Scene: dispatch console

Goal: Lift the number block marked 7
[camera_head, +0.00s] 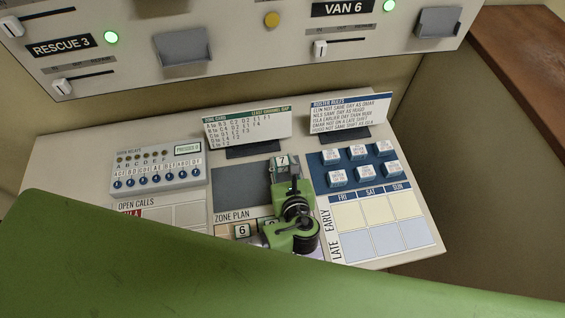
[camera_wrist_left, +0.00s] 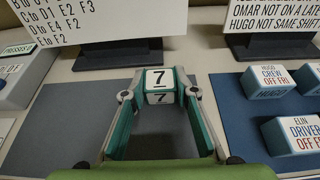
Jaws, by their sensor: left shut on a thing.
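In the left wrist view the 7 block (camera_wrist_left: 159,80) sits between the two fingertips. My left gripper (camera_head: 286,168) is shut on it, one finger at each side. I cannot tell whether the block's underside touches the pad. The block marked 6 (camera_head: 242,230) lies on the zone plan, with another block (camera_head: 267,222) partly hidden by my left gripper. My right gripper is not in view.
A zone clue card (camera_head: 248,127) and a roster rules card (camera_head: 350,108) stand behind the pad. Several name blocks (camera_head: 358,153) lie on the blue pad to the right. A control box with knobs (camera_head: 158,168) stands to the left. The grey pad's left part is clear.

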